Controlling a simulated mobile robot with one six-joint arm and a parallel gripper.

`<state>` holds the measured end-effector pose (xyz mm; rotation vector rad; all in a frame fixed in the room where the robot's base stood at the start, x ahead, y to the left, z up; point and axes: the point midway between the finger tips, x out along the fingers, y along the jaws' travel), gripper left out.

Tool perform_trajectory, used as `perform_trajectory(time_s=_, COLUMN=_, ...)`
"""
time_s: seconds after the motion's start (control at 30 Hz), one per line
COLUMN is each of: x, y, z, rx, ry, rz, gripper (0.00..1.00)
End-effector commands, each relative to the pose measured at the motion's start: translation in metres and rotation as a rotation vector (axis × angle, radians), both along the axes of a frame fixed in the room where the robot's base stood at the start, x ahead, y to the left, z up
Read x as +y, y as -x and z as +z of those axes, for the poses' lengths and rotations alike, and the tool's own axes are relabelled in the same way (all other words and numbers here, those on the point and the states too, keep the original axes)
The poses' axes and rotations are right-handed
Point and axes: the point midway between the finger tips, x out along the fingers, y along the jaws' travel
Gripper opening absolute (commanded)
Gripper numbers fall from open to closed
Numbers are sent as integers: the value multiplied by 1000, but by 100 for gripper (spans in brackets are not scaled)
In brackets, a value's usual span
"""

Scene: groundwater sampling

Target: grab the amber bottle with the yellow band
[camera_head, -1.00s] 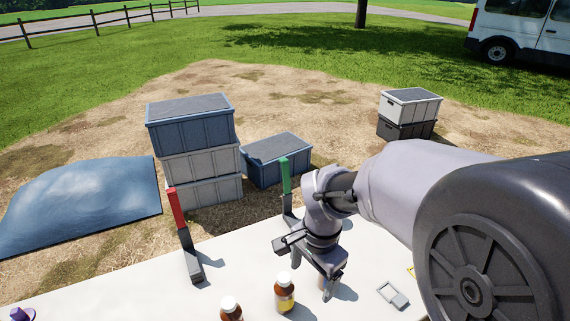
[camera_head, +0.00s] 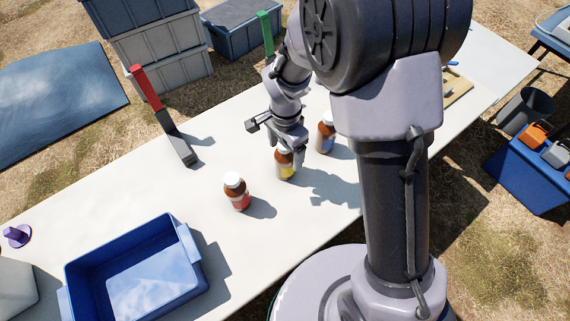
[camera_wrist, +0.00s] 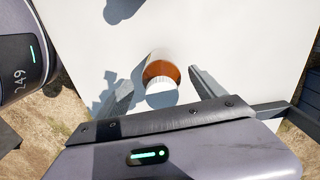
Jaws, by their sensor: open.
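The amber bottle with the yellow band (camera_head: 286,171) stands upright on the white table, its top partly hidden by my gripper (camera_head: 287,147). My gripper is open just above and around its top. In the wrist view an amber bottle with a white cap (camera_wrist: 161,94) shows from above between the two spread fingers (camera_wrist: 162,82), with a gap on each side; its band cannot be made out there. An amber bottle with a red band (camera_head: 238,197) stands to the left. An amber bottle with a blue band (camera_head: 326,139) stands close on the right.
A blue tray (camera_head: 75,275) lies at the table's front left. A red-handled upright tool (camera_head: 180,148) stands behind the bottles, and a green-handled one (camera_head: 266,35) rises farther back. The white table (camera_head: 120,190) is clear left of the red-banded bottle.

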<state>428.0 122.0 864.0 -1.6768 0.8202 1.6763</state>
Motion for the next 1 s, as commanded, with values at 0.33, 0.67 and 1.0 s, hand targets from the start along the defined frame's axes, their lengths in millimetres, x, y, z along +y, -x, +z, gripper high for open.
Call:
perform_trajectory(time_s=0.33, x=2, y=0, z=-30, rx=0, ry=0, rz=0, gripper=78)
perform_trajectory(time_s=0.67, x=2, y=0, z=-30, rx=0, ry=0, rz=0, gripper=13)
perform_trajectory(time_s=1.0, x=2, y=0, z=-28, rx=-1, ry=-1, rz=0, gripper=0)
